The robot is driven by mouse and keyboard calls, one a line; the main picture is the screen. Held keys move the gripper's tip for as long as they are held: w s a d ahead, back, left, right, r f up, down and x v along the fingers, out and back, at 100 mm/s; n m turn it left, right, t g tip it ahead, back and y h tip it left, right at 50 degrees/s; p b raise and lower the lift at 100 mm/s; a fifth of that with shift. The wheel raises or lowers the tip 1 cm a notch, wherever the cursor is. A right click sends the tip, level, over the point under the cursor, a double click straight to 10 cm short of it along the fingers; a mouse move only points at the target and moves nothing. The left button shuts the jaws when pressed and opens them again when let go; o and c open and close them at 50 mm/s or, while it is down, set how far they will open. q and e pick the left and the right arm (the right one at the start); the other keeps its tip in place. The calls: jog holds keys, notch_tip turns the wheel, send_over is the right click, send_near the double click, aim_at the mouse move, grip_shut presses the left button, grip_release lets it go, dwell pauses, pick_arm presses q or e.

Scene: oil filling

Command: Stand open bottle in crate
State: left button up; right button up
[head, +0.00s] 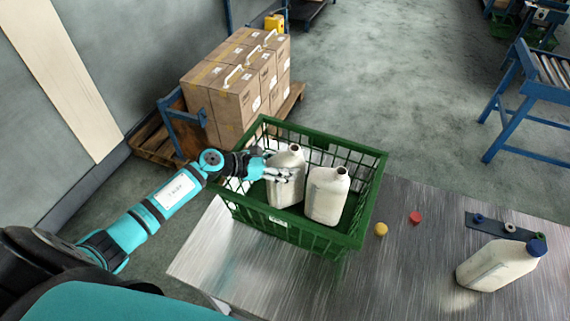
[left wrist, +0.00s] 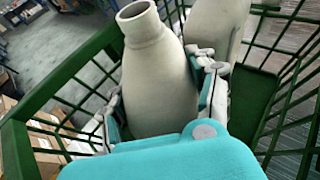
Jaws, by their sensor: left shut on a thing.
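The green crate (head: 372,190) stands on the metal table in the head view, and its rim (left wrist: 95,48) shows in the left wrist view. Inside it are two open, pale bottles. My left gripper (head: 280,171) is shut on the left bottle (head: 288,188), which looks upright in the crate. The same bottle (left wrist: 158,85) fills the middle of the left wrist view, its mouth open. Whether its base touches the crate floor is hidden. The second open bottle (head: 327,196) stands to its right, also partly visible in the wrist view (left wrist: 222,22). My right gripper is not in view.
A capped bottle with a blue cap (head: 497,265) is on the table (head: 400,285) at the right. A yellow cap (head: 381,229) and a red cap (head: 415,217) lie beside the crate. A dark holder (head: 503,227) lies behind the capped bottle. Cartons (head: 232,105) stand behind the crate.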

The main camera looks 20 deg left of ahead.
pick_arm(q)
jog(key=shift+f, duration=0.2)
jog(key=shift+f+b, duration=0.1)
jog(key=shift+b, duration=0.2)
jog(key=o, duration=1.3)
jog(key=shift+s+a+r, duration=0.1)
jog(key=shift+a+r, duration=0.05)
jog(key=shift+r, duration=0.1)
jog(key=b+v, duration=0.4)
jog(key=v, duration=0.7)
jog(key=shift+s+a+r, duration=0.15)
jog(key=shift+s+a, duration=0.05)
jog(key=shift+s, duration=0.1)
